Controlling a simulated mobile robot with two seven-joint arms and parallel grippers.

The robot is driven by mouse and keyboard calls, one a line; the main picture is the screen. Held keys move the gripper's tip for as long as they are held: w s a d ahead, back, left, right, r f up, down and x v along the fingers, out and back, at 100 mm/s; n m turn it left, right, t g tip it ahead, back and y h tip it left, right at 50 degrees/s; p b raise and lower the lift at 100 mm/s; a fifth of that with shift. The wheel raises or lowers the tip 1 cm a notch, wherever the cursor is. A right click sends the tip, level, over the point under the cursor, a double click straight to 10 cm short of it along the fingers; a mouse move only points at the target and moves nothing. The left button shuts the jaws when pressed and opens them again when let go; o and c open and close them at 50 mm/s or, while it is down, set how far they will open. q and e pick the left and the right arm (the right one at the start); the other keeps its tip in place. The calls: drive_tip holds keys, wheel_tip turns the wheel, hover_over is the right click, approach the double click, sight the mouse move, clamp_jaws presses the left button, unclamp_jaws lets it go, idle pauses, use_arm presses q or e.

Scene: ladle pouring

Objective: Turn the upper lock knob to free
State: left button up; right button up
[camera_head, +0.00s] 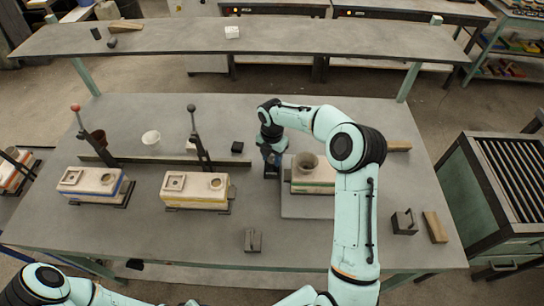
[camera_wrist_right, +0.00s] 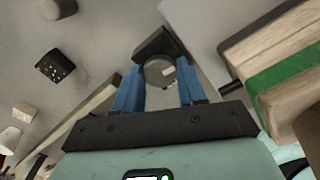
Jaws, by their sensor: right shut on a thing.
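My right gripper (camera_head: 270,155) reaches down just left of the green-striped mould box (camera_head: 312,188). In the right wrist view my right gripper (camera_wrist_right: 158,82) has its two blue fingers shut on a round grey knob (camera_wrist_right: 159,72). A dark block (camera_wrist_right: 160,42) is seen just beyond the knob. The green-striped box also shows at the right of the wrist view (camera_wrist_right: 285,65), beside the fingers and apart from them. The hand hides most of the knob in the head view, and I cannot tell which way it is turned. My left gripper is out of view.
Two more mould boxes, one blue-striped (camera_head: 92,184) and one yellow-striped (camera_head: 195,190), stand to the left with upright levers. A grey cup (camera_head: 305,164) sits on the green-striped box. A dark block (camera_head: 252,240) and a wooden block (camera_head: 435,227) lie in front. The table's front middle is mostly clear.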

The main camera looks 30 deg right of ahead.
sight(272, 159)
drive_tip(key=shift+n, duration=0.5)
drive_tip(key=o, duration=1)
drive_tip(key=shift+o, duration=0.2)
wheel_tip(272, 159, up, 14)
drive_tip(key=shift+f, duration=0.25)
